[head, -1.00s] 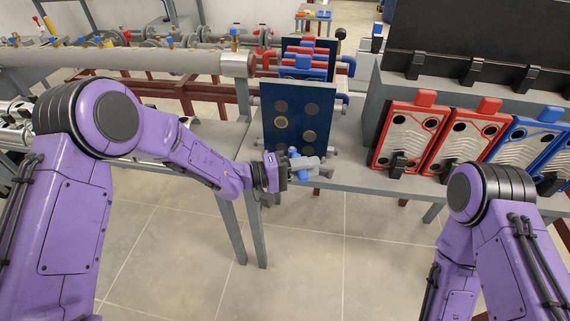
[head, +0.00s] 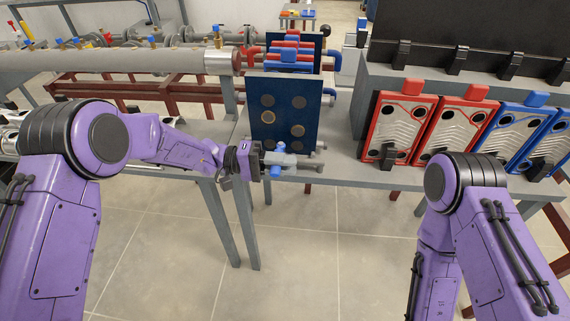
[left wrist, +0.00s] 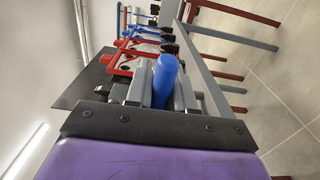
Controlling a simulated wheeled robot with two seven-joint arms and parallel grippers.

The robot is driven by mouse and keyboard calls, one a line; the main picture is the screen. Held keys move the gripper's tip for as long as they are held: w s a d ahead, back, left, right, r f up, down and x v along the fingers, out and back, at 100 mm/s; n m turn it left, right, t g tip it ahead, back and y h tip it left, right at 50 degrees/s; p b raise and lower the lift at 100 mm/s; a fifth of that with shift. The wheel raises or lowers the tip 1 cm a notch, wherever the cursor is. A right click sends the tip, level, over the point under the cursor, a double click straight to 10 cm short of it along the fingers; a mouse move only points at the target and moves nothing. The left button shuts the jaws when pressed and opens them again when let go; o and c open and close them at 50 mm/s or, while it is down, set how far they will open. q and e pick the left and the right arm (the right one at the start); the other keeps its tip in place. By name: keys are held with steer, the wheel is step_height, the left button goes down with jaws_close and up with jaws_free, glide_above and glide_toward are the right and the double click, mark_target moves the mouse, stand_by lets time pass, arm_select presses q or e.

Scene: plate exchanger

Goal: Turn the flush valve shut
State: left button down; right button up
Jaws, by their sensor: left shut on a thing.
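The blue handle of the flush valve (head: 281,147) shows at my left gripper (head: 287,160), low in front of the dark blue end plate (head: 285,108). In the left wrist view the blue handle (left wrist: 165,80) sits between the two grey fingers of my left gripper (left wrist: 160,92), which are shut on it. The fingers cover part of the valve in the head view, and I cannot read the handle's exact angle. My right arm (head: 470,210) is at the lower right; its gripper is out of the picture.
Grey pipes with small valves (head: 130,60) run along the left. Red and blue exchanger plates (head: 399,128) stand on the grey bench (head: 345,170) at the right. The tiled floor (head: 310,240) in front is clear.

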arm_select(q)
steer(key=c, duration=1.1)
jaws_free()
steer(key=shift+o, duration=0.2)
steer(key=shift+a, duration=0.1)
steer(key=w+a+b, duration=0.1)
steer(key=a+b, duration=0.1)
steer(key=a, duration=0.8)
steer(key=shift+a, duration=0.15)
